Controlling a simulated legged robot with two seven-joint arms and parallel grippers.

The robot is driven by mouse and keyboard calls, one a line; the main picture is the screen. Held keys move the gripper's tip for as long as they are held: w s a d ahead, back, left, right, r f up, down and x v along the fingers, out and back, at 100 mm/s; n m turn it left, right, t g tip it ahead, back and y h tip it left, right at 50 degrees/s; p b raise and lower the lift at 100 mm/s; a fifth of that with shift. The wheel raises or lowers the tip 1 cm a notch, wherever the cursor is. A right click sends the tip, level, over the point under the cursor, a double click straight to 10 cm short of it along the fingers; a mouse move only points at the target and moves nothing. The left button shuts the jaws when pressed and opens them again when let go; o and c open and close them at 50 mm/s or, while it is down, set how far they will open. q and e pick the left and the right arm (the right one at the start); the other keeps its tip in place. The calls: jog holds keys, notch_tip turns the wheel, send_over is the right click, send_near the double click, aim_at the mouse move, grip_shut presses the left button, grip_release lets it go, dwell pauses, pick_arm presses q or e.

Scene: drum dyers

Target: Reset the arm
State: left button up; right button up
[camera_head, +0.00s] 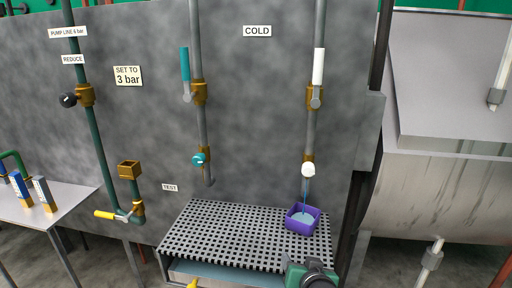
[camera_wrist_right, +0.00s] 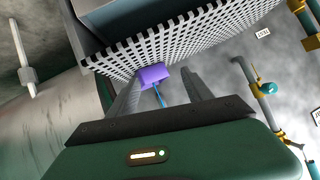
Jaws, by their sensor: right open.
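My right gripper (camera_head: 312,274) shows at the bottom edge of the head view, in front of the perforated grate. In the right wrist view its two fingers (camera_wrist_right: 162,84) are spread apart with nothing held between them. A purple square container (camera_head: 289,219) stands on the grate, beyond and apart from the gripper. It also shows between the fingers in the right wrist view (camera_wrist_right: 152,76). A thin blue stream runs down into it from the white-knobbed tap (camera_head: 308,169), and pale blue liquid shows inside. My left gripper is not in view.
The grate (camera_head: 220,238) spans a sink below the grey wall panel. Pipes with a teal lever (camera_head: 185,64) and a white lever (camera_head: 319,66) run down the panel. A side table (camera_head: 72,200) stands left; a large metal drum (camera_head: 425,190) stands right.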

jog(key=s+d+f+n+g, duration=0.2)
jog(key=s+f+g, duration=0.4)
jog(key=s, duration=0.5)
jog(key=s+d+f+n+g, duration=0.1)
jog(key=s+d+f+g, duration=0.15)
jog(key=s+f, duration=0.7)
notch_tip(320, 180, up, 23)
jog(key=s+g+p, duration=0.1)
jog(key=p, duration=2.1)
jog(key=shift+a, duration=0.2)
